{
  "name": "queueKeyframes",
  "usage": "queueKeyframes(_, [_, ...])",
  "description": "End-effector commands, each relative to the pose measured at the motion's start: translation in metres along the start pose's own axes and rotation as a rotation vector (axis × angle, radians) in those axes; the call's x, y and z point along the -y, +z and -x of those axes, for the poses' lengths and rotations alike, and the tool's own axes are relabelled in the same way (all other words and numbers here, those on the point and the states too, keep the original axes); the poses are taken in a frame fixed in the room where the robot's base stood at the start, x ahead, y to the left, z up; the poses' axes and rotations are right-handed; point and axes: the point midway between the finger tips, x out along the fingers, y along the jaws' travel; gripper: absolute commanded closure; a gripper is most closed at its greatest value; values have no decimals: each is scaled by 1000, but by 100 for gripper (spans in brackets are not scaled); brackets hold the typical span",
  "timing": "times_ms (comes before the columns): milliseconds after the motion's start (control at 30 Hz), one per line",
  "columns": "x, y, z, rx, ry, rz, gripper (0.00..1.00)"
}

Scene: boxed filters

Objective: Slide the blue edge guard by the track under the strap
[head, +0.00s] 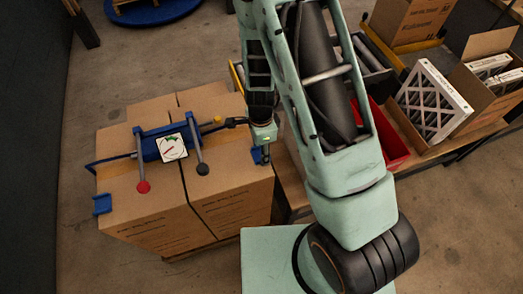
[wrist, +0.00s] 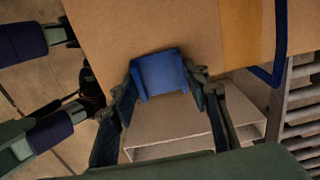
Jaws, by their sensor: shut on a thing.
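The blue edge guard (wrist: 160,73) is between the fingers of my gripper (wrist: 163,82) in the wrist view, at the edge of a cardboard box (wrist: 160,25). My gripper (head: 262,150) is shut on the guard, which shows in part in the head view (head: 256,155) at the right edge of the boxes. Whether the guard touches the box is hard to tell. Another blue guard (head: 102,204) sits on the left edge of the boxes.
A blue strapping tool (head: 165,143) with red and black knobbed levers lies on top of the boxes (head: 225,195). At the right are a red bin (head: 392,140), a pleated filter (head: 432,100) and an open carton (head: 490,95). Floor is clear at the left.

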Motion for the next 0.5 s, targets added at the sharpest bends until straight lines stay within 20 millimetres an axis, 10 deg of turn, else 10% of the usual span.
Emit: queueKeyframes(500, [27,0,0,-1,-2,1,81])
